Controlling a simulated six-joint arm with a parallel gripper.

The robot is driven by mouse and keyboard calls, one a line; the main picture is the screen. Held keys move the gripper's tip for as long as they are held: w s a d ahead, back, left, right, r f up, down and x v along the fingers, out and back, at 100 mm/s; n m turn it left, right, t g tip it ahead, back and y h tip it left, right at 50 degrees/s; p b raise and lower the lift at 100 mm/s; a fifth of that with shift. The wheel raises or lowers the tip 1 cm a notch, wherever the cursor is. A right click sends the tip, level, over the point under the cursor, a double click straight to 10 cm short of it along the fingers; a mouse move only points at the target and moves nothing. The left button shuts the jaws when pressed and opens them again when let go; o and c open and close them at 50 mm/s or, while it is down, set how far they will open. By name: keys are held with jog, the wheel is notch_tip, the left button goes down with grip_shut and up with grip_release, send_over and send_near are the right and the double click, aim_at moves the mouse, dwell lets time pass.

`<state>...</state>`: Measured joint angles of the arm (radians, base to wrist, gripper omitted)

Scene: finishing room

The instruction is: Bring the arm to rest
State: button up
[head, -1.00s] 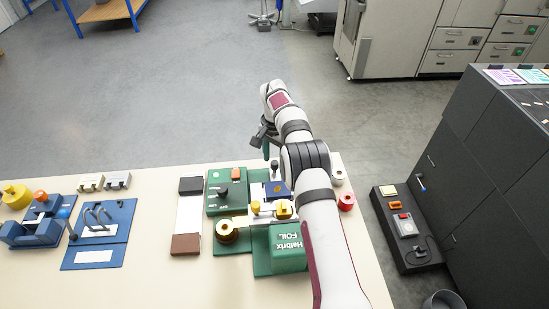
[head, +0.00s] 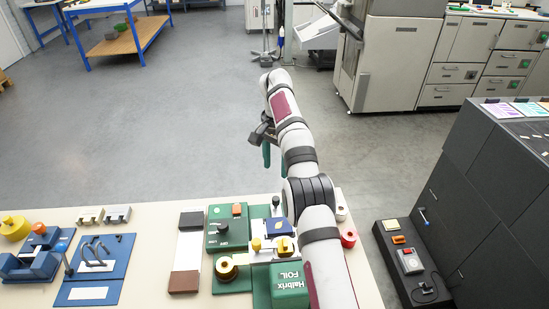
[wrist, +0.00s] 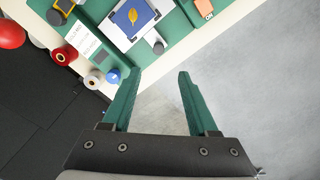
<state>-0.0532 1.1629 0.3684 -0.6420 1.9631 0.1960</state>
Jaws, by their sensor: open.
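My gripper (wrist: 156,95) has two green fingers that stand wide apart with nothing between them in the wrist view. In the head view my gripper (head: 266,150) hangs at the end of my raised, white and grey arm, past the far edge of the table. Below it, in the wrist view, are the grey floor and the table's edge. The green foil press (head: 290,280) stands on the table beside my arm and is partly hidden by it. A blue card with a gold leaf (wrist: 131,16) lies on the press's white plate.
Red (head: 347,237) and white rolls stand at the table's right edge. A long white sheet between dark and brown blocks (head: 187,256), blue punches (head: 97,270) and a yellow roll lie left. A dark cabinet (head: 480,190) stands right. The floor beyond the table (head: 170,120) is clear.

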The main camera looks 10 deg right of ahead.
jog(key=s+r+n, duration=0.1)
jog(key=s+r, duration=0.5)
jog(key=s, duration=0.3)
jog(key=s+r+n, duration=0.1)
jog(key=s+r, duration=0.6)
jog(key=s, duration=0.2)
jog(key=s+f+y, duration=0.1)
jog(key=s+f, duration=0.3)
jog(key=s, duration=0.9)
jog(key=s+f+n, duration=0.1)
jog(key=s+f, duration=0.3)
jog(key=s, duration=0.8)
jog(key=shift+s+a+y, duration=0.2)
jog(key=shift+s+y, duration=0.2)
